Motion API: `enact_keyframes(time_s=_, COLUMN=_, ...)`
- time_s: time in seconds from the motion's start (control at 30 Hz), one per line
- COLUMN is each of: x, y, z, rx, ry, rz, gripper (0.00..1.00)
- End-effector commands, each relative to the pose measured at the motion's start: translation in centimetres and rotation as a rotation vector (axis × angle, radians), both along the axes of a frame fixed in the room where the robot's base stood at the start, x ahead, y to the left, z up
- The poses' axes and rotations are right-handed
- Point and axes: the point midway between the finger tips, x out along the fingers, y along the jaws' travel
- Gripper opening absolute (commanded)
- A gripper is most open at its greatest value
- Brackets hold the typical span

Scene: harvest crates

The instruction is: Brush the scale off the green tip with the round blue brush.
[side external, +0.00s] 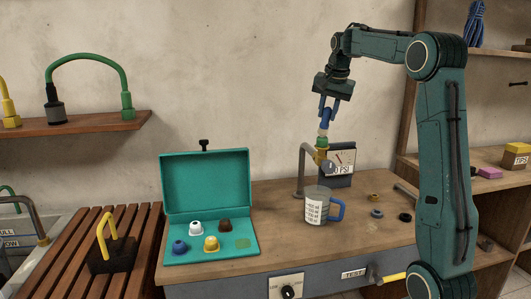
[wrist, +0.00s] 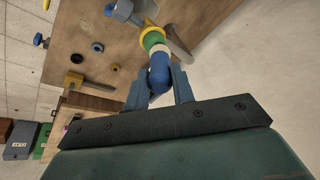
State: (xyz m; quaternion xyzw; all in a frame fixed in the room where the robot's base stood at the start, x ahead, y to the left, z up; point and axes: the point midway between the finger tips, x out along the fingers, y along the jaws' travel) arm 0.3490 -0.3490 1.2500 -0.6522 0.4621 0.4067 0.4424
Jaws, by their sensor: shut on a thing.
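My gripper (side external: 328,104) is shut on the round blue brush (side external: 325,117) and holds it upright above the tap at the back of the bench. The green tip (side external: 322,142) sits on the brass end of the tap. A pale band, perhaps the bristles, lies between the blue brush and the green tip, and they look in contact. In the wrist view the blue brush (wrist: 159,77) is between my fingers (wrist: 160,92), in line with the green tip (wrist: 152,40) and a yellow collar. I cannot make out the scale on the tip.
An open teal case (side external: 207,183) holds several tips at left. Small rings (side external: 376,213) lie at right. The bench's front middle is clear.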

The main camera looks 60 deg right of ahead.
Motion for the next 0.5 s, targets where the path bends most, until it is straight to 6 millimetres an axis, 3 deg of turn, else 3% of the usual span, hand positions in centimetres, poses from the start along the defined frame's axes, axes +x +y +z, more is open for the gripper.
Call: enact_keyframes(time_s=0.5, x=-0.01, y=0.00, z=-0.42, rx=0.000, ry=0.000, rz=0.000, gripper=0.02)
